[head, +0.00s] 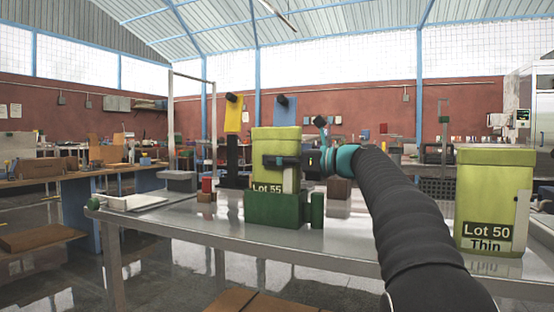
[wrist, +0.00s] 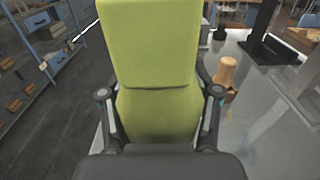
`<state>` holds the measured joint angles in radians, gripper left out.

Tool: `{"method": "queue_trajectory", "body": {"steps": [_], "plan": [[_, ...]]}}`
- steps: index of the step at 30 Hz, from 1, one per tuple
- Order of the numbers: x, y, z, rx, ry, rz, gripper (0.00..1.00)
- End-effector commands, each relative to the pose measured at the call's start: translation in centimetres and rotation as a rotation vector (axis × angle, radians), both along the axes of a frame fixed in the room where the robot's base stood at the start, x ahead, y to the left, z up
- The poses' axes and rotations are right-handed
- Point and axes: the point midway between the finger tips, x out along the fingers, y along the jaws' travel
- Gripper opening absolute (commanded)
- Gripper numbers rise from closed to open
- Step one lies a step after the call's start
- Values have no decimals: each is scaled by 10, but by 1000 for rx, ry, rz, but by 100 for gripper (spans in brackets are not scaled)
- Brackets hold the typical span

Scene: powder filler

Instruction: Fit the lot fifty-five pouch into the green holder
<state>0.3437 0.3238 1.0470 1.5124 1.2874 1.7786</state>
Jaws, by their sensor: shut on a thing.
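The lot fifty-five pouch (head: 277,143) is yellow-green with a dark "Lot 55" label low on its front. It is upright, with its lower end at the green holder (head: 276,208), whose front wall covers the pouch's bottom. I cannot tell how deep it sits. My gripper (head: 283,161) comes from the right and is shut on the pouch. In the wrist view the pouch (wrist: 148,60) fills the middle, with one finger of my gripper (wrist: 156,110) on each side of it. The holder does not show in the wrist view.
A second yellow-green pouch (head: 494,195), labelled "Lot 50 Thin", stands at the right of the metal table (head: 345,243). A white tray (head: 138,202) lies at the table's left end. A dark stand (head: 232,163) is behind the holder.

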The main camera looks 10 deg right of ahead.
Motion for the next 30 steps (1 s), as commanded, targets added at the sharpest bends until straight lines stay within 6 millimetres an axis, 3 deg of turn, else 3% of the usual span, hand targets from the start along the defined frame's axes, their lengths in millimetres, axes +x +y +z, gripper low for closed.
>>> {"method": "queue_trajectory", "body": {"steps": [30], "plan": [[0, 0, -22, 1, 1, 0, 28]]}}
